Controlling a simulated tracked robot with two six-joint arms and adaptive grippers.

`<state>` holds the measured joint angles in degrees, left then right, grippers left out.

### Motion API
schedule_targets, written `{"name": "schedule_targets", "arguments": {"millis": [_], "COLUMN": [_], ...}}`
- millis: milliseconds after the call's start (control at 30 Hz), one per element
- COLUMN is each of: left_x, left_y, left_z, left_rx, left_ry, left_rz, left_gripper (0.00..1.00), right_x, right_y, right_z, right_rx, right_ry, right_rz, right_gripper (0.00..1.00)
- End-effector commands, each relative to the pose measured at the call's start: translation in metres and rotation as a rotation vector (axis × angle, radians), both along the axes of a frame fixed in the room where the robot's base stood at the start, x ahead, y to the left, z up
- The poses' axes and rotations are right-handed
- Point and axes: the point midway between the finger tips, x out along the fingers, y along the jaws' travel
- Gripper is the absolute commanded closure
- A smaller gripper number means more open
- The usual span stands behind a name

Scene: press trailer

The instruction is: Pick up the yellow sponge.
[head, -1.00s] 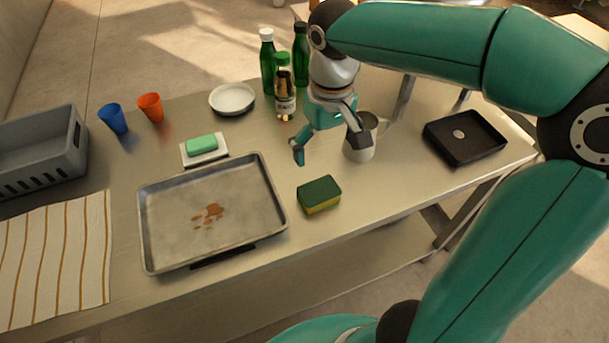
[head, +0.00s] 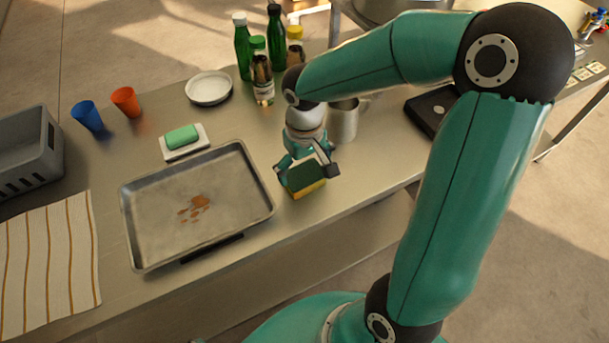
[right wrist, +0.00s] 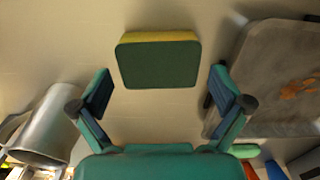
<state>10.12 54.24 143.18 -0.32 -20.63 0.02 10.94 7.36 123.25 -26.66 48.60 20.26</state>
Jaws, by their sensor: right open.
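The yellow sponge (head: 306,180) with a dark green top lies on the metal table, right of the baking tray. It also shows in the right wrist view (right wrist: 158,62), green face toward the camera, with a yellow edge along the top. My right gripper (head: 308,172) is open and empty above the sponge. In the right wrist view its fingertips (right wrist: 161,88) stand apart to the left and right of the sponge, with gaps on both sides. My left gripper is not in view.
The baking tray (head: 135,217) with brown stains is close to the sponge's left. A metal mug (head: 343,121) stands behind it to the right. Bottles (head: 243,48), a white plate (head: 208,88) and a green soap bar (head: 182,136) are farther back.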

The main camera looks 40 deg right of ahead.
Motion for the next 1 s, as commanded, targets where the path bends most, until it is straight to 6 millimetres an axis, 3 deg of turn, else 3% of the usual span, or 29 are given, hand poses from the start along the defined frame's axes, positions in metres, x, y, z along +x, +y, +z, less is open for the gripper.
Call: {"name": "schedule_targets", "arguments": {"millis": [300,533,667,1000], "left_x": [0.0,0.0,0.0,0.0], "left_y": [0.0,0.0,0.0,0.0], "left_z": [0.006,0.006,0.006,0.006], "left_rx": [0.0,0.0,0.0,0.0], "left_ry": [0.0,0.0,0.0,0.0], "left_rz": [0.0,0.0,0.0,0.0], "left_gripper": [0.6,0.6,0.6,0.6], "right_x": [0.003,0.004,0.004,0.004], "right_y": [-0.002,-0.002,-0.001,-0.001], "right_z": [-0.038,-0.039,-0.039,-0.038], "right_rx": [0.002,0.001,0.001,0.001], "right_ry": [0.003,0.001,0.001,0.001], "right_rz": [0.002,0.001,0.001,0.002], "right_gripper": [0.0,0.0,0.19,0.2]}}
